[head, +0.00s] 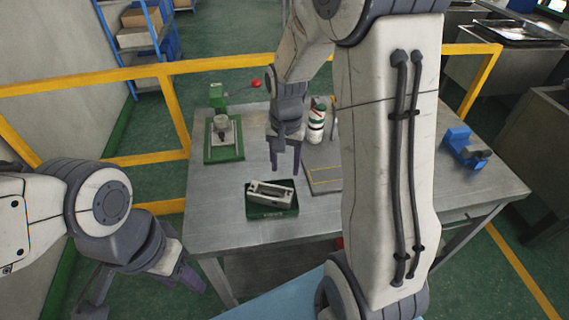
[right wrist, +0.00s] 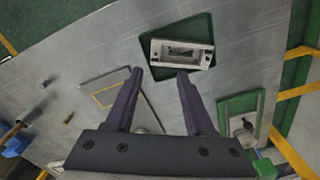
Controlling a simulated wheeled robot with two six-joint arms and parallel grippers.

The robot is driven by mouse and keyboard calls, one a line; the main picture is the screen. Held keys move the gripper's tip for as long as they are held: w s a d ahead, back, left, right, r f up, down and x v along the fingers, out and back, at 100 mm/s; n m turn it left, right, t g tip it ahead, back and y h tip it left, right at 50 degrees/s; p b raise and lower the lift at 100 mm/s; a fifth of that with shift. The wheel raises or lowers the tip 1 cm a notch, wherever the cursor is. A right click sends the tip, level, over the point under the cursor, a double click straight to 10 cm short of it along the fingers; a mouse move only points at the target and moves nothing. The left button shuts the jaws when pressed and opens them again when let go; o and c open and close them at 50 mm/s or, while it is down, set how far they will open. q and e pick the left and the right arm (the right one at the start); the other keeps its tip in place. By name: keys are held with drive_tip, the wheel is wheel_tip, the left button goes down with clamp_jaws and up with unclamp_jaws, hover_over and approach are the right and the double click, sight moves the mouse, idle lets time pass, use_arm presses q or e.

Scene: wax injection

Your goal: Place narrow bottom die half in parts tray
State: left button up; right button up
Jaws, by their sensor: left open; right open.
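The die half (head: 270,192), a pale grey metal block with a hollow middle, lies in the dark green parts tray (head: 272,212) near the front edge of the table. One end of it appears to rest up near the tray's rim. In the right wrist view the die half (right wrist: 181,53) lies inside the tray (right wrist: 151,80), beyond the fingertips. My right gripper (head: 285,172) is open and empty above the table, just behind the tray. It also shows open in the right wrist view (right wrist: 160,78). My left gripper (head: 145,300) is open and empty, low at the left, off the table.
A green press (head: 224,140) with a red-knobbed lever stands at the back left. A white bottle (head: 316,125) stands behind a flat grey plate (head: 324,178). A blue vise (head: 462,147) is at the right. Yellow rails (head: 130,73) run behind the table. My right arm hides the table's middle right.

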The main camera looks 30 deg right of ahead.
drive_tip(key=s+a+r+n, duration=0.2)
drive_tip(key=s+a+n, duration=0.15)
drive_tip(key=a, duration=0.25)
drive_tip(key=s+a+r+n, duration=0.3)
drive_tip(key=s+a, duration=0.1)
drive_tip(key=a, duration=0.2)
drive_tip(key=s+a+n, duration=0.3)
drive_tip(key=s+n, duration=0.1)
drive_tip(key=s, duration=0.2)
drive_tip(key=s+a+r+n+y, duration=0.1)
drive_tip(key=s+a+n, duration=0.2)
drive_tip(key=s+n, duration=0.2)
drive_tip(key=shift+s+r, duration=0.25)
drive_tip(key=shift+s, duration=0.65)
